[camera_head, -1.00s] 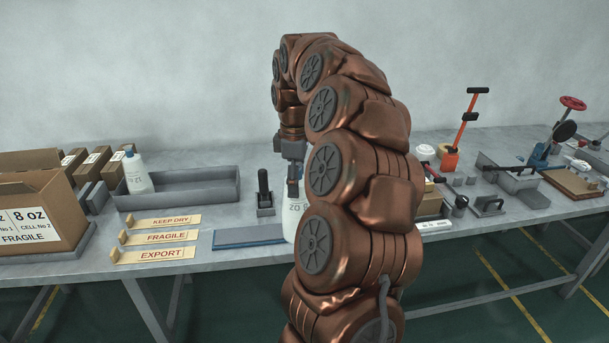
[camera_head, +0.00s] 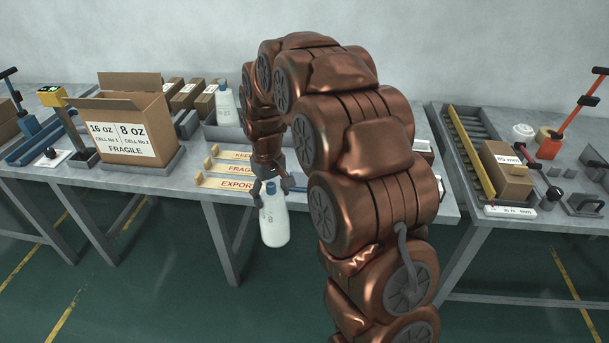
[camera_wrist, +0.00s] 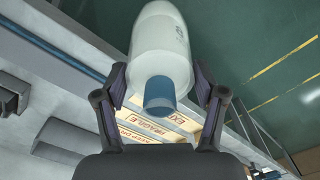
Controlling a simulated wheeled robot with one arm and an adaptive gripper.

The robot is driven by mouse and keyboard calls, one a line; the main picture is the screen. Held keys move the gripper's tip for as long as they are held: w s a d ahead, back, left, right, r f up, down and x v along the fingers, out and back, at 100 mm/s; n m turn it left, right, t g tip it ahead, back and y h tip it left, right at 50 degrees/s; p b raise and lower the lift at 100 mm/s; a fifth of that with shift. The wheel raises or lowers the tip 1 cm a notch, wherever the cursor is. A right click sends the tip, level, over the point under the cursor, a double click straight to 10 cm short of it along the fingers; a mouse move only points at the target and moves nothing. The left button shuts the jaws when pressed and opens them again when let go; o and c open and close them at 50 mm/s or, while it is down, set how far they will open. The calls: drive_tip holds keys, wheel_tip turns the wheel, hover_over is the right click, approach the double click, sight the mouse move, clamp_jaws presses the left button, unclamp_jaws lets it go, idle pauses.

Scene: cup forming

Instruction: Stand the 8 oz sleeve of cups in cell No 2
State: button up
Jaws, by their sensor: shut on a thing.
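My gripper (camera_head: 268,181) is shut on a white cup sleeve (camera_head: 274,220) with a blue end. The sleeve hangs upright, blue end up, in front of the bench edge with the floor behind it. Its print is too small to read surely. In the wrist view the sleeve (camera_wrist: 165,45) sits between the two fingers (camera_wrist: 160,88). The open carton (camera_head: 125,115) stands on the bench at left, marked 16 oz, cell No 1, on the left half and 8 oz, cell No 2, on the right half. Its inside is hidden by the front wall.
Another white sleeve with a blue top (camera_head: 226,106) stands in a grey tray (camera_head: 222,133) at the back. Wooden KEEP DRY, FRAGILE and EXPORT plates (camera_head: 237,184) lie near the front edge. Small cartons (camera_head: 187,95) stand beside the open carton. A second bench stands right.

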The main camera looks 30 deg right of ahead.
drive_tip(key=w+a+f+m, duration=0.1)
drive_tip(key=w+a+f, duration=0.1)
drive_tip(key=a, duration=0.3)
drive_tip(key=shift+w+a+f, duration=0.2)
drive_tip(key=shift+a+f, duration=0.2)
drive_tip(key=shift+f, duration=0.15)
drive_tip(key=shift+r, duration=0.1)
